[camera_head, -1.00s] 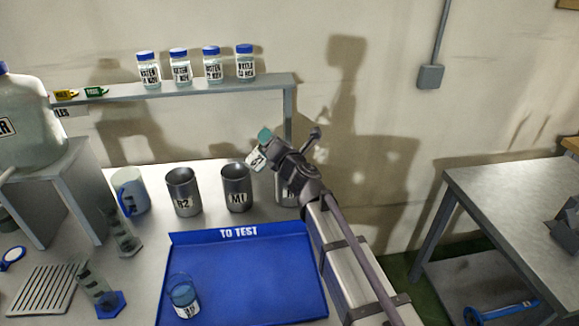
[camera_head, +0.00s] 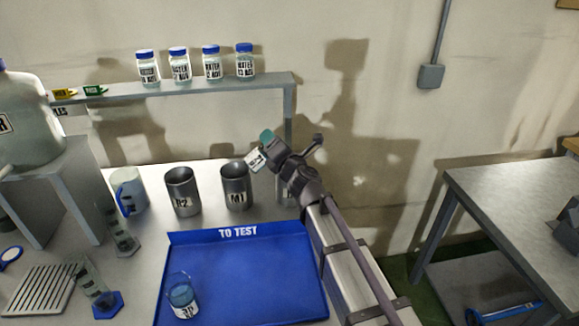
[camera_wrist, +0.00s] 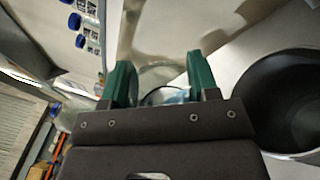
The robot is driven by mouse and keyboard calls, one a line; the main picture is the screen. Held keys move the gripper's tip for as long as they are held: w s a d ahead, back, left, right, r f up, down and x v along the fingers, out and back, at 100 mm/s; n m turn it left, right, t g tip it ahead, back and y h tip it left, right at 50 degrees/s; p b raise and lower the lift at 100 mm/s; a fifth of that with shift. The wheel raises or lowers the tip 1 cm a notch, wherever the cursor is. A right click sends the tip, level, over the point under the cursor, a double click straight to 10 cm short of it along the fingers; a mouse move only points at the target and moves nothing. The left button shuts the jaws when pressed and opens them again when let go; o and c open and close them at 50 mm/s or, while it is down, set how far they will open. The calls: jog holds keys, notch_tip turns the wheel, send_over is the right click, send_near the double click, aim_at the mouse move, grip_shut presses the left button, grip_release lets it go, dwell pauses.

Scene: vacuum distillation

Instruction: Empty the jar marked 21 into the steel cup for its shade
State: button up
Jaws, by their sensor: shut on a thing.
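My gripper (camera_head: 268,145) is shut on a small clear jar (camera_head: 256,160) with a white label, its mark too blurred to read surely. The jar is tilted, just above and right of the steel cup marked M1 (camera_head: 237,190). In the wrist view the green fingertips (camera_wrist: 160,82) stand either side of the clear jar (camera_wrist: 158,72), with something bluish between them. A dark open steel cup (camera_wrist: 292,98) is close on the right there. A second steel cup (camera_head: 182,193) stands left of M1. Another vessel is mostly hidden behind my gripper.
The blue TO TEST tray (camera_head: 245,262) holds a jar of blue liquid (camera_head: 183,298) at its left front. A blue-white mug (camera_head: 128,190) and cylinders stand left of the cups. Several blue-capped jars line the shelf (camera_head: 190,88) behind.

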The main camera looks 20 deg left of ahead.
jog(key=shift+w+d+r+m, duration=0.15)
jog(key=shift+m, duration=0.75)
jog(key=shift+w+d+f+m+t+b, duration=0.1)
jog(key=shift+f+m+t+b, duration=0.3)
jog(key=shift+f+m+b, duration=0.45)
dwell(1.0)
jog(key=shift+w+d+r+m+h+p, duration=0.35)
jog(key=shift+w+d+m, duration=0.25)
jog(key=shift+m, duration=0.45)
dwell(0.9)
jog(key=shift+w+d+m+t, duration=0.15)
jog(key=shift+m+t, duration=0.25)
jog(key=shift+m, duration=0.9)
dwell(1.0)
